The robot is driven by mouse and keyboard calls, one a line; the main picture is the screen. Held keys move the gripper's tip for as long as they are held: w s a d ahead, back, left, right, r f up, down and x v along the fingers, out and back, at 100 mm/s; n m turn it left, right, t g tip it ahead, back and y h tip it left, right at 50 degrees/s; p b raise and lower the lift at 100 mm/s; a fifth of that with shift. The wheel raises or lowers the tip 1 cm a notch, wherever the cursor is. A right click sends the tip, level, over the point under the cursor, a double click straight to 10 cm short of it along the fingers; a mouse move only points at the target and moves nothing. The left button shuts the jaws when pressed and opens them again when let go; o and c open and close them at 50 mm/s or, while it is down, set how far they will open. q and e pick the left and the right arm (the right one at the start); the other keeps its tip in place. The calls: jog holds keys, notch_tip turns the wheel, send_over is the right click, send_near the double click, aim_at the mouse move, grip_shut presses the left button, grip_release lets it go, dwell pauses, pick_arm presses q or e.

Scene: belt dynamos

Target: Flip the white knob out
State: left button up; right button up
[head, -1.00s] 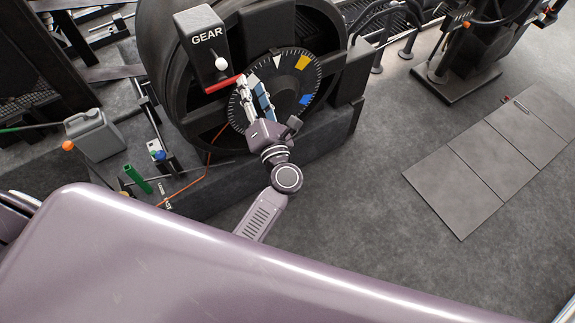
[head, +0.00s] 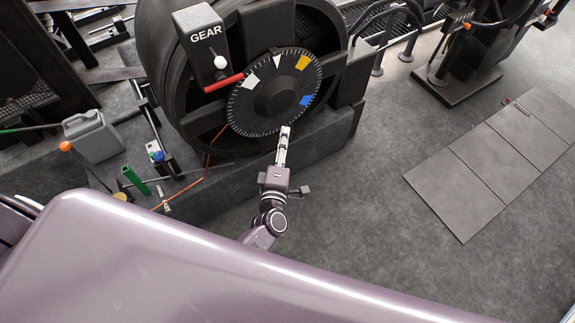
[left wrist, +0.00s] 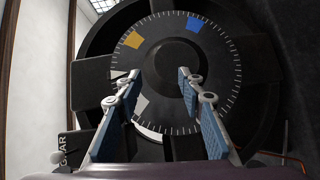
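The white knob (head: 220,62) is a small round ball on the front of the black box marked GEAR (head: 207,45), above a red lever (head: 223,83). My left gripper (head: 285,130) is below and right of the knob, well apart from it, at the lower edge of the black dial (head: 272,95). In the left wrist view the two blue-padded fingers (left wrist: 158,75) stand apart with nothing between them, facing the dial (left wrist: 190,70). The GEAR box (left wrist: 75,147) shows at the lower left there. My right gripper is not in view.
The dial has white, yellow and blue marks and sits on a large black wheel (head: 160,60). A grey jerrycan (head: 93,135) and a green tube (head: 136,180) are at the left. An orange cable (head: 207,158) hangs below the wheel.

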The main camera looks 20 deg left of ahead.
pick_arm(q)
notch_tip(320, 180, down, 8)
jog(key=s+d+m+g+h, duration=0.1)
jog(key=s+d+m+h, duration=0.1)
jog(key=m, duration=0.2)
jog(key=shift+s, duration=0.4)
jog(key=s+f+m+g+h, duration=0.3)
jog(key=s+f+m+g, duration=0.55)
jog(key=s+f, duration=1.05)
jog(key=s+a+f+m+g, duration=0.2)
jog(key=s+f+m, duration=0.1)
jog(key=s, duration=0.5)
jog(key=s+a+f+m+g+y, duration=0.1)
jog(key=s+a+f+m+g, duration=0.1)
jog(key=s+f, duration=0.4)
jog(key=s+a+f+m+g, duration=0.2)
jog(key=s+a+f+m, duration=0.2)
jog(key=s, duration=0.7)
jog(key=shift+s+f+y, duration=0.2)
jog(key=shift+s+y, duration=0.1)
jog(key=shift+s, duration=0.05)
jog(key=shift+d+g, duration=0.1)
jog(key=shift+g, duration=0.15)
jog(key=shift+c, duration=0.4)
